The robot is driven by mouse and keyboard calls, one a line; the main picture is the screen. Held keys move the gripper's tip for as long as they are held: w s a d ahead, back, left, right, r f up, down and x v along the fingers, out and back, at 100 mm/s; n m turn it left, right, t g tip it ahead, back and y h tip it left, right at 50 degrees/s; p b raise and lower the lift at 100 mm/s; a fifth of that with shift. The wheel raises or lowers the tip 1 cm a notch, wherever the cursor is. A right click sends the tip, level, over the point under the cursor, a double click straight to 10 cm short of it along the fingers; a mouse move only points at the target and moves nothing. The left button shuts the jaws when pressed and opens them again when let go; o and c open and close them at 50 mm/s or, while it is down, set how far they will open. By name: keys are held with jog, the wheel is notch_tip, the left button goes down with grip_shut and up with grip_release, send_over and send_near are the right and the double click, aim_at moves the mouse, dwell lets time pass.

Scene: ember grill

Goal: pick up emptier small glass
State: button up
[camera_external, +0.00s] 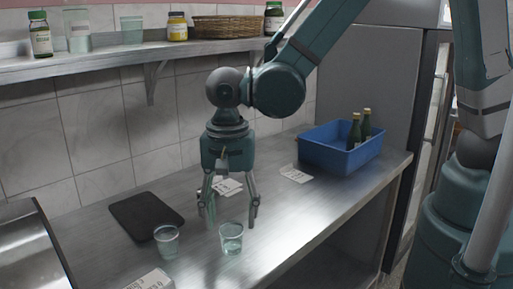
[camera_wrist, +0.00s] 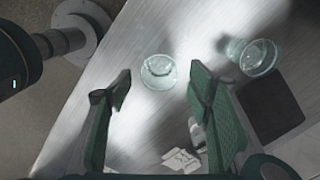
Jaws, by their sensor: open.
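Two small clear glasses stand on the metal counter. The right glass (camera_external: 232,238) is nearest my gripper (camera_external: 231,222); it shows in the wrist view (camera_wrist: 158,71) just beyond and between the fingertips. The left glass (camera_external: 167,242) is by the dark mat and shows at the upper right of the wrist view (camera_wrist: 252,57). Both look pale green; I cannot tell their fill levels apart for sure. My gripper points down, open and empty, its fingertips (camera_wrist: 160,82) apart with no glass held between them.
A black mat (camera_external: 146,215) lies left of my gripper. A blue crate (camera_external: 342,153) with green bottles stands at the right. Paper labels (camera_external: 295,175) lie on the counter. A wall shelf (camera_external: 120,58) holds jars, glasses and a basket. The counter's front edge is close.

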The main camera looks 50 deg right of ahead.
aim_at(232, 239)
jog(key=shift+f, duration=1.2)
jog(key=shift+f, duration=0.15)
jog(key=shift+f, duration=2.45)
jog(key=c, duration=1.1)
